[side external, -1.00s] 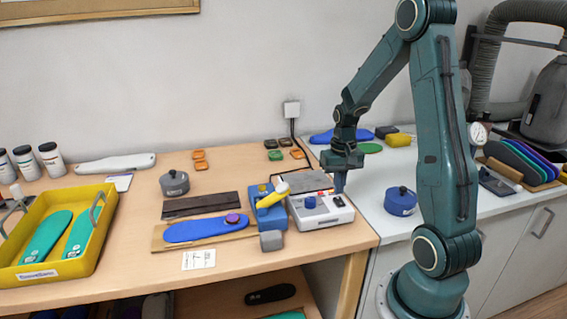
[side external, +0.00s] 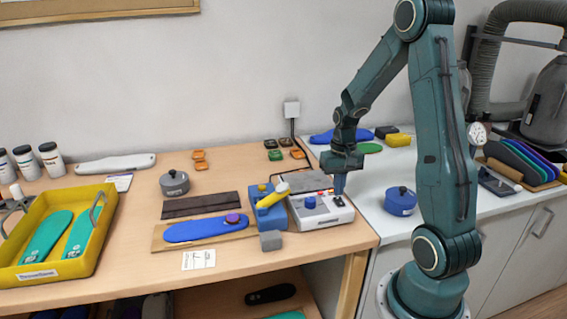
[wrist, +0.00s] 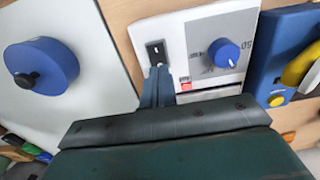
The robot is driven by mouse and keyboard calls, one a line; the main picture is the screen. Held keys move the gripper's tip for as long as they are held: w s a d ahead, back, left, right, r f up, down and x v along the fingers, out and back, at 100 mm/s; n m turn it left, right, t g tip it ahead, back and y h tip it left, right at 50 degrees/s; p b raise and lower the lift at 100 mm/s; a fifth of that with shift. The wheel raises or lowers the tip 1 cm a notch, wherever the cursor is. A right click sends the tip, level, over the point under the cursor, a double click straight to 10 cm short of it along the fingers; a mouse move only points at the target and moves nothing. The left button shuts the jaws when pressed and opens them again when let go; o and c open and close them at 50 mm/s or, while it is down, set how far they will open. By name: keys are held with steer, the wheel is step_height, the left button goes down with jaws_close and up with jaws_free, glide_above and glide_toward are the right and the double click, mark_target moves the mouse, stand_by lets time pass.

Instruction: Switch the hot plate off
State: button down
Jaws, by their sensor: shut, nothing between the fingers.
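The hot plate (side external: 325,216) is a white box with a grey top plate, near the right end of the wooden table. Its front panel carries a blue knob (wrist: 224,53) and a small black rocker switch (wrist: 156,51). A small red mark shows beside them in the wrist view. My gripper (side external: 339,190) is shut and empty, pointing down over the right part of the panel. In the wrist view its closed fingertips (wrist: 158,72) are right at the lower edge of the switch. I cannot tell whether they touch it.
A blue lidded pot (side external: 400,201) is on the white counter to the right. A blue insole (side external: 195,229) lies on a board further left.

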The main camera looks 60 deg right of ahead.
mark_target(337, 199)
steer(key=shift+f, duration=0.65)
stand_by(0.6)
steer(key=shift+r, duration=3.5)
steer(key=shift+r, duration=0.1)
steer(key=a+r+n+t+h, duration=0.15)
steer(key=a+r+n, duration=0.25)
steer(key=a+r, duration=0.7)
steer(key=s+a+r+n+t, duration=0.1)
steer(key=s+a+n+t, duration=0.1)
steer(key=s+a, duration=0.2)
steer(key=s+a+n+t+y, duration=0.1)
steer(key=s+a+n+t, duration=0.1)
steer(key=a, duration=0.7)
steer(key=s+n, duration=0.1)
steer(key=s, duration=0.1)
steer(key=shift+s+a+r, duration=0.2)
steer(key=shift+s+r, duration=0.15)
